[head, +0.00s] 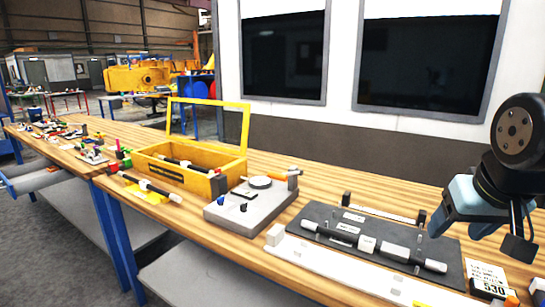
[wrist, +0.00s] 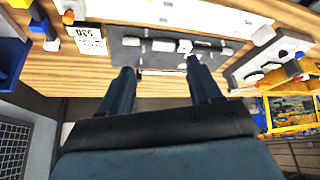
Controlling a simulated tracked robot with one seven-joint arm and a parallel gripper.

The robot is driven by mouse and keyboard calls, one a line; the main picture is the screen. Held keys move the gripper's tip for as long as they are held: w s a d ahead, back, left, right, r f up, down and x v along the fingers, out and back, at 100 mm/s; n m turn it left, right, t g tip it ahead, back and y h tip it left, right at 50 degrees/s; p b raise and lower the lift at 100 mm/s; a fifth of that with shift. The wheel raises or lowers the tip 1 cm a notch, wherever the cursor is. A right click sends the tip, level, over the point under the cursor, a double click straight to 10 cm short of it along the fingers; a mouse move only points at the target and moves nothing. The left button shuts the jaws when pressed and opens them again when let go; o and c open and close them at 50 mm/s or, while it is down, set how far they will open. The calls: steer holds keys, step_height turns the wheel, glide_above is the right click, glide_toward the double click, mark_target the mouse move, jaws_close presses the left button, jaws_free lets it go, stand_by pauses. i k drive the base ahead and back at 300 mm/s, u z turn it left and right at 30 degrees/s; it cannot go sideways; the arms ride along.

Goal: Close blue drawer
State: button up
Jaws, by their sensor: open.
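I cannot make out a blue drawer for certain. A blue box-like thing (wrist: 12,52) shows at the left edge of the wrist view, partly cut off; whether it is the drawer, and how far it is open, I cannot tell. It is outside the head view. My gripper (head: 460,228) hangs at the right of the head view, above the bench near the dark mat's right end. In the wrist view its two fingers (wrist: 160,72) are apart with nothing held between them, and the blue thing lies well to their left.
The wooden bench (head: 335,188) carries a dark mat (head: 290,215) with a black-and-white rod (head: 370,243), a white strip (head: 325,272), a grey block (head: 245,210) and a yellow open-lidded box (head: 205,150). A card marked 530 (head: 492,282) lies at right. A windowed wall stands behind.

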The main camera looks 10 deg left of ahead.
mark_target(19, 179)
steer(key=u, duration=0.5)
steer(key=k, duration=1.3)
steer(key=u, duration=0.9)
steer(key=i, duration=0.9)
steer(key=u, duration=0.95)
steer(key=i, duration=1.05)
steer(key=u, duration=0.3)
steer(key=i, duration=1.1)
steer(key=z, duration=0.5)
steer(key=i, duration=1)
steer(key=z, duration=0.4)
steer(key=k, duration=0.5)
